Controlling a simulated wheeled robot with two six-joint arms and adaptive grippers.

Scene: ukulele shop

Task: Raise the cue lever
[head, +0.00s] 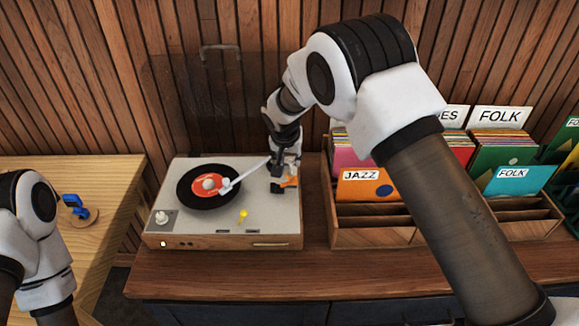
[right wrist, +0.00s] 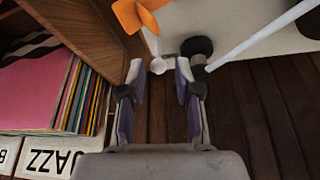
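The turntable (head: 225,238) stands on the cabinet with a black record (head: 209,187) on it. Its white tonearm (head: 246,174) reaches over the record; its tube also shows in the right wrist view (right wrist: 262,36). An orange paddle-shaped piece (head: 290,182), which looks like the cue lever, is at the deck's right side. It also shows in the right wrist view (right wrist: 135,15), just beyond the fingers. My right gripper (right wrist: 159,68) is open over the deck's right edge; a small white round tip (right wrist: 158,65) shows between its fingertips. My left gripper is out of view.
A wooden record crate (head: 370,236) with dividers and sleeves stands right of the turntable. A clear raised lid (head: 205,90) is behind the deck. A yellow knob (head: 242,215) is near the deck's front. A side table (head: 108,180) is at left.

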